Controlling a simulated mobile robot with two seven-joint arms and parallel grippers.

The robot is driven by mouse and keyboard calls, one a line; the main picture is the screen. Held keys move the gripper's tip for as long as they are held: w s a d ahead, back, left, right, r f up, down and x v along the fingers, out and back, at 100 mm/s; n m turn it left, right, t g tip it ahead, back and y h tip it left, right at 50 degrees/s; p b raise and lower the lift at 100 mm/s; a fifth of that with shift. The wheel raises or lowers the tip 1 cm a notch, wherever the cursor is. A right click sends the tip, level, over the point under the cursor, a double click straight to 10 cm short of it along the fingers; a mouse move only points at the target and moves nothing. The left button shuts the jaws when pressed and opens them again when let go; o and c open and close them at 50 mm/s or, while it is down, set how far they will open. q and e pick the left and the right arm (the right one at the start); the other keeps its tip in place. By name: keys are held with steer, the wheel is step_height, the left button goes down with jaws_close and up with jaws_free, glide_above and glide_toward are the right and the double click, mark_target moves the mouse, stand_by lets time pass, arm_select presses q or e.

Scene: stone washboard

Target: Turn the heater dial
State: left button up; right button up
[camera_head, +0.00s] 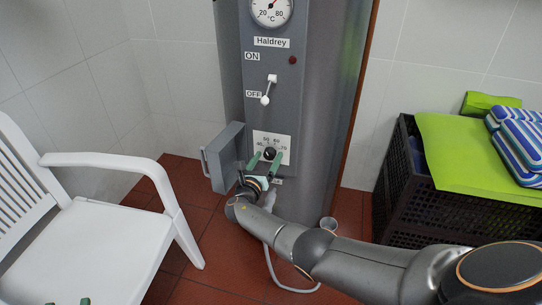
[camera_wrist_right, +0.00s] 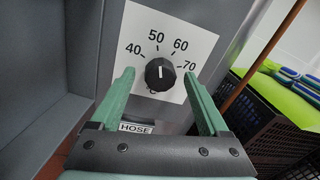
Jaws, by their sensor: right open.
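The heater dial is a round black knob (camera_head: 270,154) on a white scale plate low on the heater's grey front. In the right wrist view the knob (camera_wrist_right: 160,74) has a white mark pointing roughly up, near the 50. My right gripper (camera_head: 266,160) is open, its green fingers on either side of the knob. The right wrist view shows a gap between each fingertip (camera_wrist_right: 159,80) and the knob. Two green fingertips of my left gripper (camera_head: 71,301) show apart at the bottom left edge, over the chair; the rest is out of view.
A small grey door (camera_head: 224,157) stands open left of the dial. Above the dial are a white ON/OFF lever (camera_head: 269,90) and a temperature gauge (camera_head: 271,10). A white chair (camera_head: 90,245) stands left; a black crate (camera_head: 400,190) with a green cloth (camera_head: 460,150) stands right.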

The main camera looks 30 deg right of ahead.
steer(key=shift+w+d, duration=0.1)
steer(key=shift+c, duration=0.3)
jaws_close()
stand_by(0.5)
